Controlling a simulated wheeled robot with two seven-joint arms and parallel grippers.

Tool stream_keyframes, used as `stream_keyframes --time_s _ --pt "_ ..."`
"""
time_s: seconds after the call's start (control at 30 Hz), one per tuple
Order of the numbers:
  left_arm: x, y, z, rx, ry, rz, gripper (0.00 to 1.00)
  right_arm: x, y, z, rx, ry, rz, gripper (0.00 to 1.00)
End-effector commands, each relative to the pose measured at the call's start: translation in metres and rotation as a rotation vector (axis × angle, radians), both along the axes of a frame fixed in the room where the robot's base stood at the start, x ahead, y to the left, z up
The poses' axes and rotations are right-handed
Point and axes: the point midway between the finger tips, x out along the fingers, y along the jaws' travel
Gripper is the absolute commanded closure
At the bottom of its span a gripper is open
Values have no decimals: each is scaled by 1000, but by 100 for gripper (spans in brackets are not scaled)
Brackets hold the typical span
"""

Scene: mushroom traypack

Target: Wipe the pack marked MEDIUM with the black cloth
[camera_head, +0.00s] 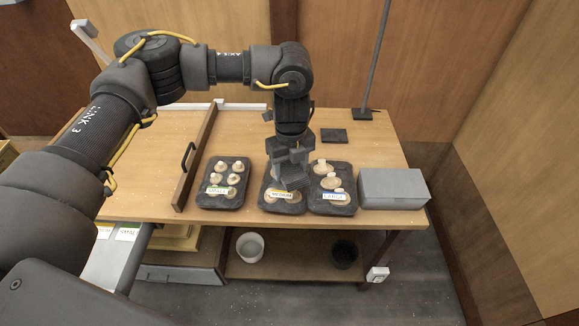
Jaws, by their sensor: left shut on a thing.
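The pack marked MEDIUM (268,206) is a dark tray with mushrooms and a yellow-edged label, in the middle of three packs on the table. My left gripper (290,178) is over its back part, pointing down and hiding much of it. It is shut on a dark grey thing that looks like the black cloth (294,184). The cloth is at or just above the mushrooms; I cannot tell whether it touches them. My right gripper is not in view.
The SMALL pack (204,197) lies left and the LARGE pack (350,209) close on the right. A grey box (393,188) stands farther right. A wooden divider with a handle (195,160) stands left. A flat black square (334,135) lies behind. Two buckets are on the lower shelf.

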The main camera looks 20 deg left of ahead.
Motion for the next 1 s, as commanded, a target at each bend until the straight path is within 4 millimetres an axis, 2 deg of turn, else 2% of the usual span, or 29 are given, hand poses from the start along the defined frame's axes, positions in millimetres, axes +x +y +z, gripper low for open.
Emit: stream_keyframes --time_s 0.23,0.53,1.0 --pt "0 0 4 0 0 0 60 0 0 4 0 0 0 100" --pt "0 0 30 -1 0 0 60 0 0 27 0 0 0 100" --pt "0 0 29 0 0 0 60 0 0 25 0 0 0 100"
